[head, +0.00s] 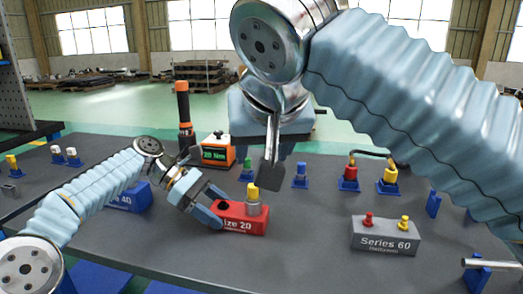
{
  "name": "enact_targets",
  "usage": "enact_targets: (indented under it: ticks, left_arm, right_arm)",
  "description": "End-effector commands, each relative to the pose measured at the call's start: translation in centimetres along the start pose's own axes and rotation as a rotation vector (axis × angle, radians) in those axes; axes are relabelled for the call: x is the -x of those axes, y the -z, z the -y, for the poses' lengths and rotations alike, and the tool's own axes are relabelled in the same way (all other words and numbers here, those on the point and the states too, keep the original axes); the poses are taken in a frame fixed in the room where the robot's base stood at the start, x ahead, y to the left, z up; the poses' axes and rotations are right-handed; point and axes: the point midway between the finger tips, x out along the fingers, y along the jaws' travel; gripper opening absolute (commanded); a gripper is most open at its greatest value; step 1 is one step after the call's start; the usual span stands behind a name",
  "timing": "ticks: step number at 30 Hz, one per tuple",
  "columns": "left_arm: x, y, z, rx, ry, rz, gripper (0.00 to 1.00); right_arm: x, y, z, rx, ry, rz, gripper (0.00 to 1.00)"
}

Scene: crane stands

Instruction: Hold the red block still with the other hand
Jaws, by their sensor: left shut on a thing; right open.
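The red block (232,224), marked "Size 20", lies on the dark table. A metal fitting with a yellow top (253,199) stands upright at the right part of its top, and a dark hole shows at its left. My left gripper (212,207) is shut on the left end of the red block. My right gripper (273,172) is open and points down, appearing just behind and above the yellow-topped fitting. Its fingers are seen edge-on, and I see nothing between them.
A grey "Series 60" block (385,238) with red and yellow knobs stands at the right. An orange "20 Nm" box (218,152) and a black-and-orange tool (184,115) stand behind. A blue block (130,198) is at the left. The table (300,235) is clear between the red and grey blocks.

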Motion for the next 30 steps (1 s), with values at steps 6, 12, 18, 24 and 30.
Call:
enact_targets:
  ticks: [6,12,18,24,30]
  left_arm:
    - [0.0,0.0,0.0,0.0,0.0,0.0,0.97]
    - [0.0,0.0,0.0,0.0,0.0,0.0,0.98]
    - [1.1,0.0,-0.1,0.0,-0.003,0.0,0.98]
    - [4.6,0.1,-0.1,0.0,-0.004,0.0,0.98]
    - [6.9,0.0,-0.1,-0.001,-0.002,0.001,0.98]
  right_arm:
    - [0.0,0.0,0.0,0.0,0.0,0.0,0.54]
    - [0.0,0.0,0.0,0.0,0.0,0.0,0.54]
    - [-0.1,0.0,0.0,0.0,0.0,0.0,0.54]
    - [-0.1,0.0,0.0,0.0,0.0,0.0,0.54]
    - [-0.1,0.0,0.0,0.0,0.0,0.0,0.54]
